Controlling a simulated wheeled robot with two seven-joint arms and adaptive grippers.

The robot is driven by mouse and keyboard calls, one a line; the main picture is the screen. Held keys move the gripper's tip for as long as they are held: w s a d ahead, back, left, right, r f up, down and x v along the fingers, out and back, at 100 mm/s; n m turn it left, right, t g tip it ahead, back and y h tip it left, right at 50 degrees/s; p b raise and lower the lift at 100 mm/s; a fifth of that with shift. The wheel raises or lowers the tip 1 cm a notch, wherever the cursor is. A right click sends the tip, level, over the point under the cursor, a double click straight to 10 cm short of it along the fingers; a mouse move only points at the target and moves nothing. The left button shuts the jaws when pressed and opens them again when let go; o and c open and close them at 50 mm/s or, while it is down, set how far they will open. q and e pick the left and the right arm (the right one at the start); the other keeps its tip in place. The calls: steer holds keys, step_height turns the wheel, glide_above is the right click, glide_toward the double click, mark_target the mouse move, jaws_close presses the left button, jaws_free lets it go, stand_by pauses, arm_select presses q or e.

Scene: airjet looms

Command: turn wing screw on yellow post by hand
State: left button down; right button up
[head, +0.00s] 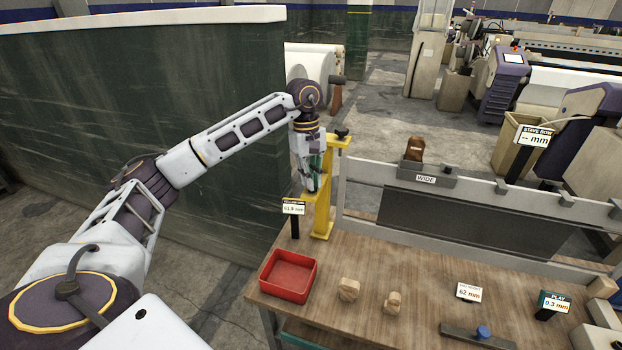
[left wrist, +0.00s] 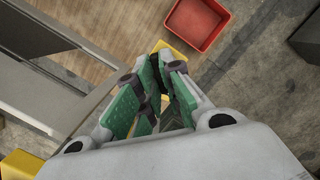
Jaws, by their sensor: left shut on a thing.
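The yellow post (head: 324,215) stands at the left end of the wooden bench, with a dark knob (head: 341,133) on its top arm. My left gripper (head: 311,188) points down beside the post, at its lower yellow arm. In the left wrist view the green-padded fingers of my left gripper (left wrist: 155,95) are close around a dark piece, seemingly the wing screw, mostly hidden by the pads. Yellow parts of the post (left wrist: 178,48) show behind the fingers. My right gripper is in neither view.
A red tray (head: 288,276) sits at the bench's front left corner, near a sign (head: 293,207) reading about 61.9 mm. Wooden pieces (head: 348,289) lie to its right. A grey frame (head: 450,230) marked WIDE runs along the back. A green wall (head: 130,110) stands behind my left arm.

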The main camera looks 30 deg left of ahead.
arm_select(q)
steer(key=shift+m, duration=0.3)
steer(key=c, duration=1.6)
jaws_free()
steer(key=shift+o, duration=0.2)
steer(key=shift+r, duration=0.1)
steer(key=shift+r+p, duration=1.9)
steer(key=shift+r, duration=1.05)
step_height(320, 180, up, 12)
steer(key=a, duration=0.1)
steer(key=shift+w+a+f, duration=0.15)
steer(key=shift+w+a, duration=0.15)
steer(key=shift+w, duration=0.15)
